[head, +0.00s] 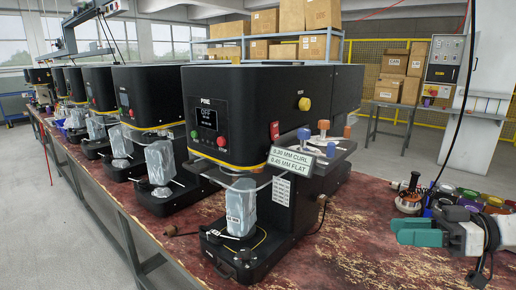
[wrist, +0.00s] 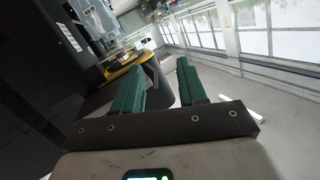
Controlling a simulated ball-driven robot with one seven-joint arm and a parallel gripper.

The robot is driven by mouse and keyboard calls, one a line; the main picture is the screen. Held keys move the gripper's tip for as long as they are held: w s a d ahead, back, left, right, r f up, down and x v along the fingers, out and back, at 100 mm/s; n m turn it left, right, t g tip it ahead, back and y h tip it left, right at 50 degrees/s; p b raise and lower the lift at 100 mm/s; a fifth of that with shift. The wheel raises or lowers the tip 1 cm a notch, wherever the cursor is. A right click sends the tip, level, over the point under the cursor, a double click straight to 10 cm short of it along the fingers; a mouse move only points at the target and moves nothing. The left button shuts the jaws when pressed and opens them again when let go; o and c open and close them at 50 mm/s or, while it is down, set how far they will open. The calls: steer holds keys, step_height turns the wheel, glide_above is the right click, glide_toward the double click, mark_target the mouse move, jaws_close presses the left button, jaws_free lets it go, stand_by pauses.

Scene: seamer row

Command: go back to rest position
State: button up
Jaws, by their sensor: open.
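My gripper (head: 415,231) is at the right of the head view, above the worn red bench top, with its teal fingers pointing left. In the wrist view my gripper (wrist: 160,72) shows two green fingers spread apart with nothing between them. The nearest black seamer (head: 240,110) stands left of my gripper, clear of it. A can-like item in clear grey wrap (head: 241,207) stands upright on that seamer's base. In the wrist view, part of a black machine (wrist: 40,60) lies to the left of the fingers.
More black seamers (head: 137,92) stand in a row to the left along the bench (head: 350,235). A copper-wound part (head: 409,200) and several coloured spools (head: 490,203) lie close behind my gripper. A cable hangs near it. The bench front is mostly clear.

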steer(key=s+a+f+m+h, duration=0.2)
steer(key=s+f+m, duration=0.1)
steer(key=f, duration=0.6)
steer(key=s+a+f+m+h, duration=0.2)
steer(key=s+f+h, duration=0.15)
steer(key=f, duration=0.45)
steer(key=s+a+f+m+h, duration=0.2)
steer(key=s+f+m, duration=0.15)
steer(key=f, duration=0.55)
steer(key=s+d+f+m+g+h, duration=0.1)
steer(key=s+f+h, duration=0.1)
steer(key=s, duration=0.6)
steer(key=s+d+f+m+g+h+p, duration=0.1)
steer(key=s+d+f+h, duration=0.1)
steer(key=s, duration=0.6)
steer(key=s+d+f+m+g+h, duration=0.1)
steer(key=s+f+h, duration=0.3)
steer(key=s, duration=0.4)
steer(key=shift+s+d+m+g, duration=0.25)
steer(key=shift+d+m+g, duration=0.05)
steer(key=shift+d+m, duration=0.05)
steer(key=shift+o, duration=0.4)
steer(key=shift+h, duration=0.25)
